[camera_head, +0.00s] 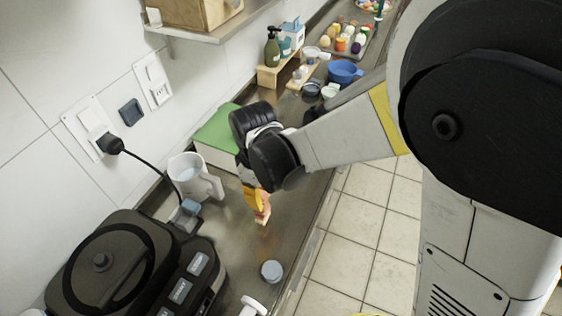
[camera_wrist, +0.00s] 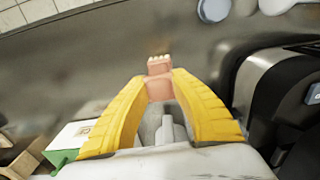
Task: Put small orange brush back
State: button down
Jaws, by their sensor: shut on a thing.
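My gripper (camera_head: 257,201) reaches down over the metal counter, between the white jug and the counter's front edge. In the wrist view its yellow fingers (camera_wrist: 157,88) are closed on the small orange brush (camera_wrist: 159,67). The brush has a pinkish-orange body and pale bristles at its far end. In the head view the brush (camera_head: 263,213) shows just below the fingertips, with its pale end (camera_head: 262,222) downward. I cannot tell whether it touches the counter. Part of the brush is hidden between the fingers.
A white jug (camera_head: 188,178) stands left of my gripper. A black cooker (camera_head: 130,262) is at the lower left, with a grey-blue round lid (camera_head: 271,270) nearby. A green-topped box (camera_head: 217,128) stands behind my gripper. A wooden stand (camera_head: 272,76) with bottles and a blue bowl (camera_head: 344,72) are farther back.

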jog(key=shift+d+f+b, duration=0.1)
jog(key=shift+f+b, duration=0.25)
jog(key=shift+f, duration=0.9)
jog(key=c, duration=1.2)
grip_release()
jog(key=shift+f, duration=0.1)
jog(key=shift+c, duration=0.2)
notch_tip(320, 180, up, 11)
jog(key=p, duration=0.5)
jog(key=shift+w+f, duration=0.1)
jog(key=shift+w, duration=0.05)
jog(key=s+d+r+m+t, duration=0.2)
jog(key=d+r+m, duration=0.2)
jog(key=d, duration=0.4)
jog(key=s+d+r+m+t, duration=0.2)
jog(key=d+r+m, duration=0.2)
jog(key=d, duration=0.5)
jog(key=s+d+r+m+t, duration=0.1)
jog(key=d+r+m+t, duration=0.2)
jog(key=d, duration=0.5)
jog(key=r+m, duration=0.1)
jog(key=m, duration=0.1)
jog(key=shift+s+d+m, duration=0.3)
jog(key=shift+s+d, duration=0.05)
jog(key=shift+s, duration=0.05)
